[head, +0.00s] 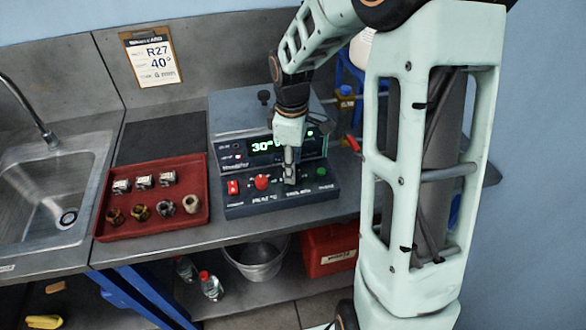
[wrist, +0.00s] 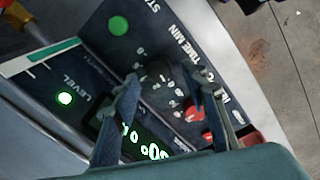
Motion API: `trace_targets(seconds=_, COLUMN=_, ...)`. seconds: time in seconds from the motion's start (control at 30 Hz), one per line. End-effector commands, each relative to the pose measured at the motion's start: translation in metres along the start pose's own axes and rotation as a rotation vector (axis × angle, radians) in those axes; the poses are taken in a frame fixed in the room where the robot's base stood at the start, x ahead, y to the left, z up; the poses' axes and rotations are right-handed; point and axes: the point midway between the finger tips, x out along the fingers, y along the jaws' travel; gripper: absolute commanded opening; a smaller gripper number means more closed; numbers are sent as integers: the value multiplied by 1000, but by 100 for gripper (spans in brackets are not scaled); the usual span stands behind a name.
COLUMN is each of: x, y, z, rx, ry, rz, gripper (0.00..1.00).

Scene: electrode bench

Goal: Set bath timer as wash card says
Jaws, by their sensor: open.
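The wash card (head: 152,58) hangs on the back wall in a clipboard and reads R27, 40° and a small last line that looks like 4 min. The bath (head: 235,118) has a sloping front panel with a green display (head: 264,147) showing 30°; my arm covers part of its readout. The dark time knob (wrist: 158,74), beside the words TIME MIN, lies between my fingers in the wrist view. My gripper (head: 290,178) is open over the panel, with its fingertips (wrist: 165,72) on either side of that knob. Contact cannot be told.
A red knob (head: 262,182), a red switch (head: 233,187) and a green button (head: 321,172) flank the spot on the panel. A red tray (head: 200,218) of small parts is at left, beside the sink (head: 40,190). A bucket (head: 257,262) stands on the lower shelf.

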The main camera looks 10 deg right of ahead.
Motion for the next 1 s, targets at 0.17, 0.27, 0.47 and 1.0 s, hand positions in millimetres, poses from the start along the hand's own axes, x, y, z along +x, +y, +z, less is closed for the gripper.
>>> trace_targets(seconds=0.17, x=18, y=0, z=0, rx=1, ry=-1, rz=-2, gripper=40)
trace_targets(seconds=0.27, x=21, y=0, z=0, rx=1, ry=0, rz=0, gripper=40)
trace_targets(seconds=0.47, x=21, y=0, z=0, rx=1, ry=0, rz=1, gripper=40)
trace_targets(seconds=1.0, x=21, y=0, z=0, rx=4, ry=0, rz=1, gripper=0)
